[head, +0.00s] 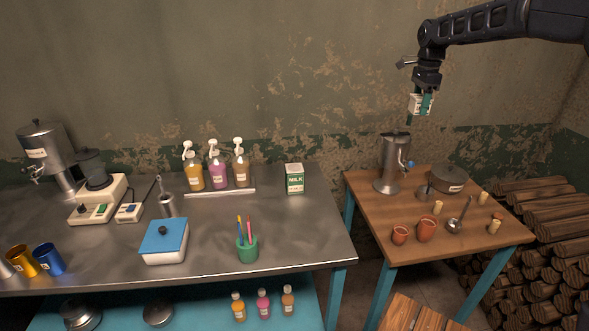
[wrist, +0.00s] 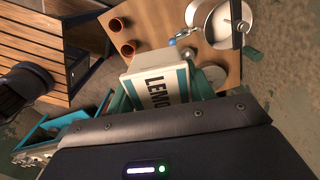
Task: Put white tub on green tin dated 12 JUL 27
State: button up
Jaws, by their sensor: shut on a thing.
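My gripper (head: 420,108) is raised at the upper right in the head view, above the wooden table and the metal urn. It is shut on a white tub (head: 415,103), clear of any surface. In the wrist view the white tub (wrist: 160,88) shows a label reading "LEMO", the rest hidden, with teal fingers at its sides. A green and white tin marked MILK (head: 294,181) stands upright at the back right of the steel counter, far to the left of my gripper. No date on it is readable at this size.
The wooden table (head: 460,232) holds the urn (head: 393,165), a pot (head: 449,179), a ladle and red cups. On the steel counter (head: 310,225) are pump bottles, a blue-lidded box (head: 164,241) and a green pencil cup (head: 247,250). Counter around the milk tin is clear.

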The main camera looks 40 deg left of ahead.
jog(key=s+a, duration=0.2)
jog(key=a, duration=1.1)
jog(key=n, duration=0.2)
send_over(294, 168)
jog(key=f, duration=0.1)
notch_tip(294, 168, down, 25)
jog(key=shift+w+f, duration=0.1)
jog(key=shift+w, duration=0.05)
jog(key=shift+f, duration=0.1)
jog(key=o, duration=1)
notch_tip(294, 168, up, 12)
jog(key=shift+r, duration=0.1)
